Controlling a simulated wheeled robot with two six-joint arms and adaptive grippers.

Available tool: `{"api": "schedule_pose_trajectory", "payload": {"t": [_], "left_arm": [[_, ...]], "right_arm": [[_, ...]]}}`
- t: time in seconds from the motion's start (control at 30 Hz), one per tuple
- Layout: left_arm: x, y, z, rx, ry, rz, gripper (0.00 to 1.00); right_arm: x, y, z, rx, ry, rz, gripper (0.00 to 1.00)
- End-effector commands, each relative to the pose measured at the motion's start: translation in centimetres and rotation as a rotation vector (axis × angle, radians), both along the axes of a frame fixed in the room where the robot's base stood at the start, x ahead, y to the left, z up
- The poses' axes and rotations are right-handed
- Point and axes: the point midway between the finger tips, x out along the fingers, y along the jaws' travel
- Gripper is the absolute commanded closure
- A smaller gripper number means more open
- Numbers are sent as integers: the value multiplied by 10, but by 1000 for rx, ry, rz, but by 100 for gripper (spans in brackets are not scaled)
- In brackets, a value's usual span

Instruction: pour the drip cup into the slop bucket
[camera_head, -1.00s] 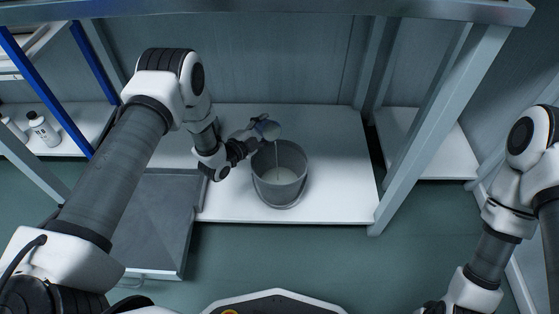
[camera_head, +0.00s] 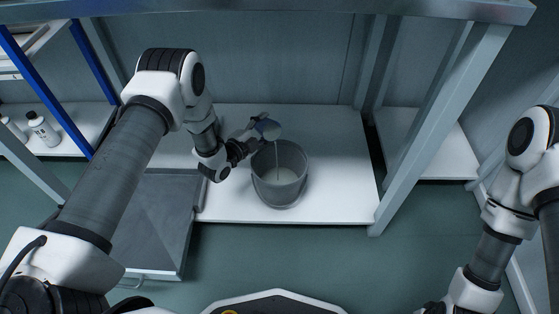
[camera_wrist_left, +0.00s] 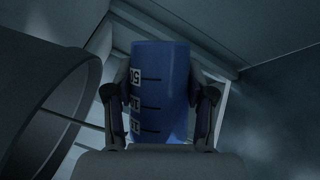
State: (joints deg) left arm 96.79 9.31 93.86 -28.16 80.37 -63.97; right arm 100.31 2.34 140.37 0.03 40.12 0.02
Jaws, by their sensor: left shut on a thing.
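The drip cup (camera_head: 268,131) is tilted over the left side of the slop bucket's rim. My right gripper is not in view.
The white lower shelf (camera_head: 335,190) is clear around the bucket. A grey metal post (camera_head: 440,125) stands to the right and a top beam (camera_head: 300,10) crosses above. A grey panel (camera_head: 150,225) lies at the left front. White bottles (camera_head: 43,130) stand at far left.

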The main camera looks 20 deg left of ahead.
Motion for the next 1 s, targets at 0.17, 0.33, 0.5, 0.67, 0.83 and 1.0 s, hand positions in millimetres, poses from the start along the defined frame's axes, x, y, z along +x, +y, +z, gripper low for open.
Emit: {"api": "schedule_pose_trajectory", "payload": {"t": [0.17,0.33,0.5,0.67,0.83,1.0], "left_arm": [[0,0,-1,9,-10,-1,85],[0,0,-2,18,-19,0,85],[0,0,-2,28,-28,0,85],[0,0,-3,36,-37,0,85],[-1,0,-3,44,-45,0,85],[-1,-1,-4,53,-53,0,85]], "right_arm": [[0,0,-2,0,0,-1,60],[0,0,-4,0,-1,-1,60],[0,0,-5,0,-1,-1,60],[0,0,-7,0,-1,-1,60],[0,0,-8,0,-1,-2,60],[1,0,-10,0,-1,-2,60]]}}
